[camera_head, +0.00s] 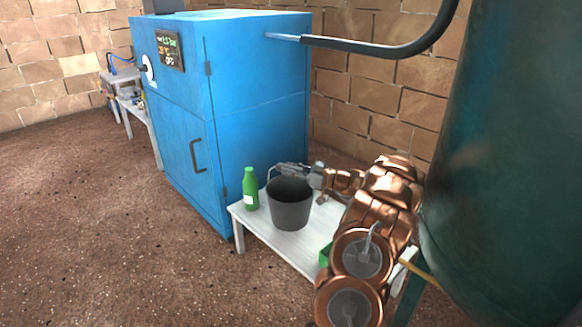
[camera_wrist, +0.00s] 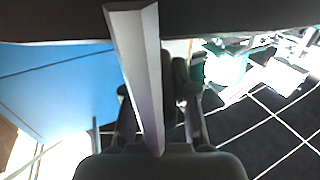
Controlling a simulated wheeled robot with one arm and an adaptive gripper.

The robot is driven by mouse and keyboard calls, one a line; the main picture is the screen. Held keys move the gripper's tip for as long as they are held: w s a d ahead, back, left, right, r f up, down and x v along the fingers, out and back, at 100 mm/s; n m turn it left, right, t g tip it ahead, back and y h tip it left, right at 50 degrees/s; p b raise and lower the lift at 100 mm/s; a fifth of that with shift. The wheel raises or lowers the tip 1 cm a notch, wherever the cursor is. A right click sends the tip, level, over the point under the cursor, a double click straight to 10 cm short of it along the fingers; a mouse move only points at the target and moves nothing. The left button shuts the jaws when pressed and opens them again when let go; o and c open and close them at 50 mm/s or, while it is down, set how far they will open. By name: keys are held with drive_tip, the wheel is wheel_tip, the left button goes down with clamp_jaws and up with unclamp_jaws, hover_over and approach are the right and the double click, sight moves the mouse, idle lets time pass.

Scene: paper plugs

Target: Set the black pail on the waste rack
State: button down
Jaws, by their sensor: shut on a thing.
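The black pail (camera_head: 291,207) is upright at or just above the low white table (camera_head: 258,225), beside a green bottle. I cannot tell whether its base touches the tabletop. My gripper (camera_head: 288,171) is at the pail's far upper edge, reaching in from the right, and is shut on the pail. In the wrist view a grey bar (camera_wrist: 140,70) runs down between the dark fingers; I cannot tell whether it is the pail's handle or rim. No thing is clearly marked as the waste rack.
The green bottle (camera_head: 250,190) stands close to the pail's left. A tall blue cabinet (camera_head: 255,115) is behind the table. A large dark green tank (camera_head: 510,160) fills the right. A small bench (camera_head: 140,115) stands far left. The brown floor (camera_head: 90,220) at left is clear.

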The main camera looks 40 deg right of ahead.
drive_tip(key=shift+f+p, duration=0.7)
drive_tip(key=shift+f, duration=1.75)
drive_tip(key=shift+f+b, duration=0.6)
drive_tip(key=c, duration=0.8)
unclamp_jaws()
drive_tip(key=shift+c, duration=0.2)
wheel_tip(320, 180, up, 9)
drive_tip(key=shift+f, duration=0.1)
drive_tip(key=shift+r, duration=0.55)
